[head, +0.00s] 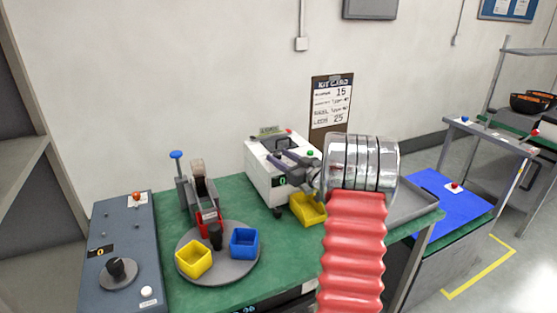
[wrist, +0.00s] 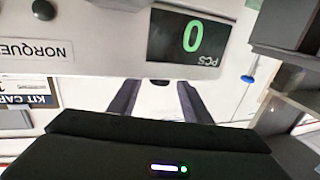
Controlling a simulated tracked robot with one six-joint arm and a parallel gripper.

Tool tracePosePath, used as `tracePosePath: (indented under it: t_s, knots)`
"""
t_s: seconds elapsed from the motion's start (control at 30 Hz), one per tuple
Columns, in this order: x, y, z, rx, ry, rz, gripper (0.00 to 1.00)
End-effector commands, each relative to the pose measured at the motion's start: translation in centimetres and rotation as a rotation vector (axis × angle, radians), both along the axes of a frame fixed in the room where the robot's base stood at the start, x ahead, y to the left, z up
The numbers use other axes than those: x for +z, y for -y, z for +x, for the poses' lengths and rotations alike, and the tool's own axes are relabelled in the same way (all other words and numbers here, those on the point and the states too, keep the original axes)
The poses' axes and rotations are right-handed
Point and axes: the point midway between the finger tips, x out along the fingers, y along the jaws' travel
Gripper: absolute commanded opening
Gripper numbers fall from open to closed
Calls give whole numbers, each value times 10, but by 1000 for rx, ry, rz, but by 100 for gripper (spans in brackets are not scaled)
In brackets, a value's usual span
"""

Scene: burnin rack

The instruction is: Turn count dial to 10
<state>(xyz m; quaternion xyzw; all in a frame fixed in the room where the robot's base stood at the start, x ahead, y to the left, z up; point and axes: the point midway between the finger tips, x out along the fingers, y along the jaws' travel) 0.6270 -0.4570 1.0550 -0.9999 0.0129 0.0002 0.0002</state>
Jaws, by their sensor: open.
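A white counting machine (head: 268,165) stands on the green bench in the head view. Its display shows a green 0; in the wrist view the display (wrist: 191,38) reads 0 PCS. A dark round part (head: 277,212) shows low on its front; I cannot tell whether it is the count dial. My gripper (head: 280,161) is in front of the machine's upper part, open and apparently empty. In the wrist view my gripper (wrist: 157,88) has its two fingers apart below the display. A small dark part (wrist: 160,82) shows between the fingertips; contact cannot be told.
A grey console (head: 118,222) with a black knob (head: 116,268) stands at left. A round grey tray (head: 222,273) holds a yellow and a blue bin. Another yellow bin (head: 308,210) sits beside the machine. A blue mat (head: 450,212) lies at right.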

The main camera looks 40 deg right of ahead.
Motion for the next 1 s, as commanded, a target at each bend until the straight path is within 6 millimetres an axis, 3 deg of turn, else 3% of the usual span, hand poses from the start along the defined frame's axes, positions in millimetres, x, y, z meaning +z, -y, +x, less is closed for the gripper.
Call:
tracePosePath:
  t_s: [0.2, 0.77, 0.8, 0.83, 1.0]
  knots:
    - [0, 0, 0, 0, 0, 0, 43]
    - [0, 0, -1, -1, 0, 0, 4]
    - [1, -14, -1, 1, 0, 0, 6]
    - [1, -11, 0, 3, 0, -1, 9]
    - [0, -5, 1, 9, 0, -1, 4]
